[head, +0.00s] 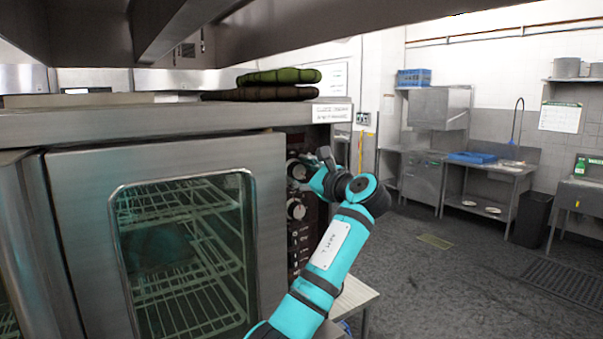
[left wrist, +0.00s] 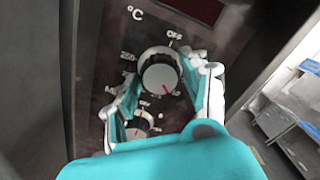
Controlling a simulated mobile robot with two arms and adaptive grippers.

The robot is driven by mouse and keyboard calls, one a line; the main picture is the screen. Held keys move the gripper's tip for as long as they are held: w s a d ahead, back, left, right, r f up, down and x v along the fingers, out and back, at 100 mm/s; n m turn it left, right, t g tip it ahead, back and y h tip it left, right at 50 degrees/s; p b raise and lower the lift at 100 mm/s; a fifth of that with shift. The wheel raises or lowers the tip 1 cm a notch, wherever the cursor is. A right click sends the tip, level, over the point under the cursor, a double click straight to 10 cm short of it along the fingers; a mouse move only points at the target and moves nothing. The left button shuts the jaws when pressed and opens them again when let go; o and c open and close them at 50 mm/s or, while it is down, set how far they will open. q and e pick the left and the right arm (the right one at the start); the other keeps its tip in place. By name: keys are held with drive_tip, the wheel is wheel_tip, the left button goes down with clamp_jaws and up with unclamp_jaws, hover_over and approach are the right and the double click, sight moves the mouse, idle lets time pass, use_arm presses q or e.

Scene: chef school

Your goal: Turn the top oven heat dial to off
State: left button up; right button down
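The top heat dial (head: 297,168) is a round silver and black knob on the oven's dark control panel. In the left wrist view the dial (left wrist: 158,75) has an OFF mark above it and °C at upper left. Its red pointer line points down and to the right, away from OFF. My left gripper (head: 314,163) is at the panel. In the left wrist view its open fingers (left wrist: 161,76) lie on either side of the dial; I cannot tell whether they touch it. My right gripper is not in view.
A second dial (head: 296,208) sits below on the same panel, partly behind the fingers in the left wrist view (left wrist: 139,131). The glass oven door (head: 185,250) is left of the panel. Dark green folded cloths (head: 279,76) lie on the oven top. Floor right is clear.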

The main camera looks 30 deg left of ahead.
use_arm(q)
drive_tip(key=c, duration=0.7)
drive_tip(key=shift+n, duration=0.3)
